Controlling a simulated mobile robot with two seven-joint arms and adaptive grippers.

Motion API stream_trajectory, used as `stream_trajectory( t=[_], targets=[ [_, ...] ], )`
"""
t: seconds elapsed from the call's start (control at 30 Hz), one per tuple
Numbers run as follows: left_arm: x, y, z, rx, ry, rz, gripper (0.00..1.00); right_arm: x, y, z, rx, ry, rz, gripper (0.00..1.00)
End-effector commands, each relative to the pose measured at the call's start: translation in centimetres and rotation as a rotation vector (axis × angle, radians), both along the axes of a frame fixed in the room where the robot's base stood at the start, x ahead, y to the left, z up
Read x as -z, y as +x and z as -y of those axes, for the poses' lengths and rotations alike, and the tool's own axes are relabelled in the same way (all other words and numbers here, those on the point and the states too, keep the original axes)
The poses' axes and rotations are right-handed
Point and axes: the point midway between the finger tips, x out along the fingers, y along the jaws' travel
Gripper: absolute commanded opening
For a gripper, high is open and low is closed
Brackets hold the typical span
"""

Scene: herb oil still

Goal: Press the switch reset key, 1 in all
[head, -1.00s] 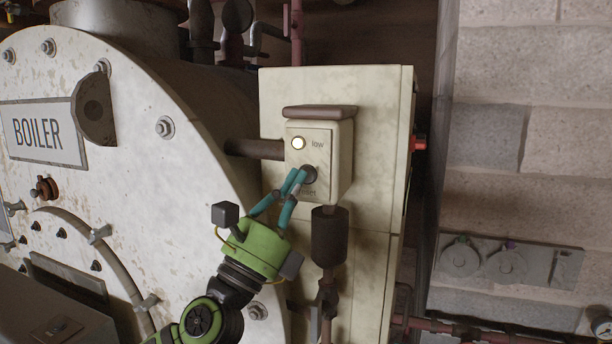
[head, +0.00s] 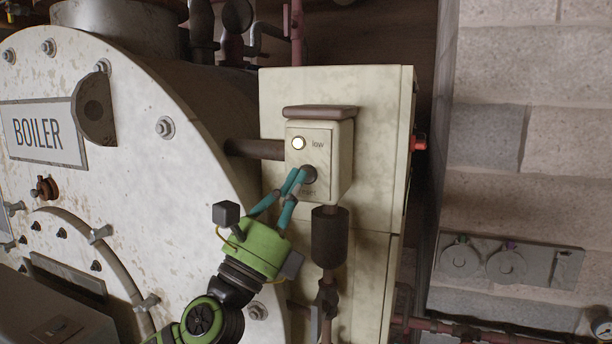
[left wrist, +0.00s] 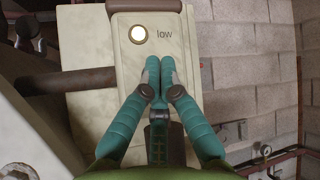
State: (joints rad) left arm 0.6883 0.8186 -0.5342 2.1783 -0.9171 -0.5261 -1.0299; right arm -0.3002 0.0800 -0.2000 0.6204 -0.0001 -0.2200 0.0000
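The switch box (head: 341,160) is a cream box with a brown cap, mounted on the pale cabinet beside the boiler. It also shows in the left wrist view (left wrist: 178,42). Its round lamp (head: 298,143) glows pale, next to the word "low"; the lamp shows in the left wrist view too (left wrist: 138,34). The dark round reset key (head: 310,175) sits below the lamp, partly covered by my fingertips. My left gripper (head: 298,180) is shut and empty, its teal fingertips at the key; contact is hard to tell. In the left wrist view the fingertips (left wrist: 160,64) are together and hide the key. My right gripper is not in view.
The boiler (head: 130,150) fills the left. A brown pipe (head: 258,149) joins it to the switch box. A dark cylinder (head: 329,236) on a vertical pipe is just below the box. A red knob (head: 420,142) sticks out from the cabinet's right side.

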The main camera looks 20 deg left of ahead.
Motion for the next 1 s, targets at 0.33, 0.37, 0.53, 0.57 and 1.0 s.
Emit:
stream_trajectory(
  t=[0.33,0.37,0.53,0.57,1.0],
  targets=[
    [-0.05,0.66,0.02,0.0,-0.001,0.001,0.0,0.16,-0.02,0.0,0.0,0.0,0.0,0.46],
    [-0.05,0.66,0.02,0.0,-0.001,0.001,0.0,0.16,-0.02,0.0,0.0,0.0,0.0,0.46],
    [-0.03,0.67,0.03,0.0,-0.001,0.001,0.0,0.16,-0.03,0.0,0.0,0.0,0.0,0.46],
    [-0.03,0.69,0.03,0.0,-0.001,0.001,0.0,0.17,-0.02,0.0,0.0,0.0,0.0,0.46],
    [-0.02,1.17,0.05,0.0,0.0,0.001,0.0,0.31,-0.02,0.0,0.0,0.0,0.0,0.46]
  ],
)
